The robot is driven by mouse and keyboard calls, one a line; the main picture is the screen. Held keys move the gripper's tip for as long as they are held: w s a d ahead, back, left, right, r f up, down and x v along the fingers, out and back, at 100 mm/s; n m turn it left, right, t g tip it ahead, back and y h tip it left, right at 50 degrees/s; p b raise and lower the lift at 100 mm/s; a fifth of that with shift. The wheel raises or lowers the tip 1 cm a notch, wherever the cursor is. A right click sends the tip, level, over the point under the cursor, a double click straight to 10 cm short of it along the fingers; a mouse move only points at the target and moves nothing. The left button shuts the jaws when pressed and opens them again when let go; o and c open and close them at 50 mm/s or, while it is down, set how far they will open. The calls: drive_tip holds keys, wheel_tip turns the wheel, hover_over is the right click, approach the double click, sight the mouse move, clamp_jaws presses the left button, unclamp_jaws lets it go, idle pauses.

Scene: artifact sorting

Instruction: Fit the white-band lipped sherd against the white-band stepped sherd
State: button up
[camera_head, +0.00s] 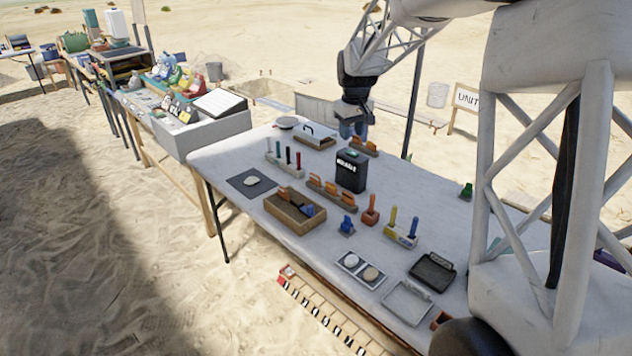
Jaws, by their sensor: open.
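My gripper (353,130) hangs above the back part of the white table, fingers down and apart, with nothing seen between them. A pale, roundish piece (251,181) lies on a dark square mat (237,189) near the table's left edge. A whitish round piece (351,260) and a tan round piece (371,274) lie side by side on a framed pad (345,271) near the front edge. White bands, lips or steps are too small to make out, so I cannot tell which pieces are the two sherds.
A black box (351,171) stands mid-table below my gripper. Around it are a wooden tray (293,214), a rack of coloured tubes (285,163) and orange-handled tools (332,192). A black tray (432,271) and a grey tray (407,301) lie front right. Bare table shows behind the yellow-blue holder.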

drive_tip(key=w+a+f+n, duration=0.1)
drive_tip(key=w+a+f, duration=0.1)
drive_tip(key=w+f, duration=0.4)
drive_tip(key=w+a+f+n, duration=0.1)
drive_tip(key=w+a+f, duration=0.25)
drive_tip(key=w, duration=0.45)
drive_tip(key=n+g, duration=0.1)
drive_tip(key=n, duration=0.1)
hover_over(316, 176)
drive_tip(key=f, duration=1.4)
drive_tip(key=shift+w+a+f, duration=0.1)
drive_tip(key=shift+w+f, duration=0.3)
drive_tip(key=shift+f, duration=0.1)
drive_tip(key=shift+f, duration=0.1)
drive_tip(key=shift+f, duration=1.2)
drive_tip(key=shift+f, duration=0.1)
drive_tip(key=shift+f, duration=2.5)
drive_tip(key=shift+c, duration=0.4)
